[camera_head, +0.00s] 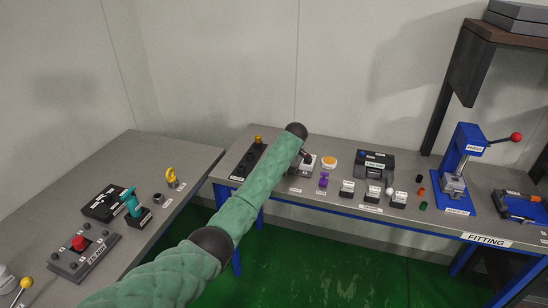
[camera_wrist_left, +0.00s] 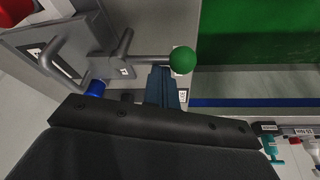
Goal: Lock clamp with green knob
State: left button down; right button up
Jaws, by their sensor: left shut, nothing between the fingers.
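The green knob (camera_wrist_left: 182,60) is a round ball on the end of a metal bar in the left wrist view. The bar runs left to the grey metal clamp (camera_wrist_left: 85,38), which has bent rods and a label. My left gripper (camera_wrist_left: 163,72) is shut and empty, its fingertips just beside the knob, on its lower left in the picture. I cannot tell whether they touch it. In the head view my left arm reaches over the back bench and hides most of the gripper (camera_head: 304,156) and the clamp area. My right gripper is in neither view.
The back bench (camera_head: 340,205) holds several small labelled devices, a blue press (camera_head: 462,165) with a red-knobbed lever, and a dark box (camera_head: 375,163). A side bench (camera_head: 150,165) at left carries a red-button box (camera_head: 82,250) and a teal tool (camera_head: 132,203).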

pick_arm(q)
jog(key=shift+d, duration=0.1)
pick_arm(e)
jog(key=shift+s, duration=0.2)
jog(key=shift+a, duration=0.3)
